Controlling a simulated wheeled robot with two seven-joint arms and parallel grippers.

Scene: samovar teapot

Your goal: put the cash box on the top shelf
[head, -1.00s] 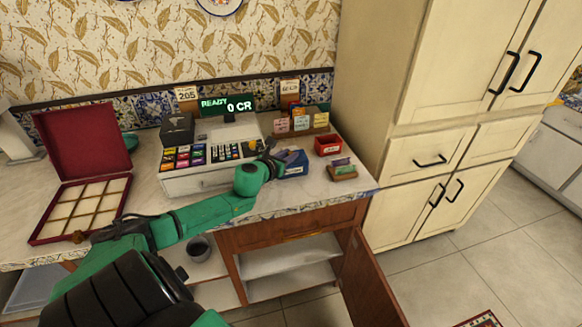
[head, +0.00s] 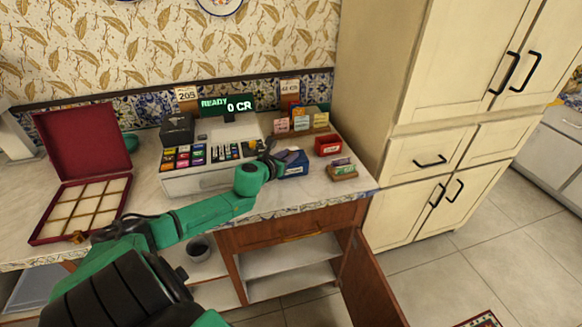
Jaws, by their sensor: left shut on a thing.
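A small blue box (head: 295,167), which looks like the cash box, is on the counter to the right of the cash register. My left gripper (head: 270,151) is at its left side, shut on it, though the fingertips are small and partly hidden by my arm. The cabinet under the counter is open, with a white upper shelf (head: 290,249) and a lower surface (head: 291,279). My right gripper is not in view.
The cash register (head: 190,181) stands left of the blue box. A red box (head: 328,146) and a small wooden holder (head: 343,172) stand to its right, with card boxes (head: 300,122) behind. The open cabinet door (head: 370,285) juts out at the right. A cup (head: 199,248) stands below left.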

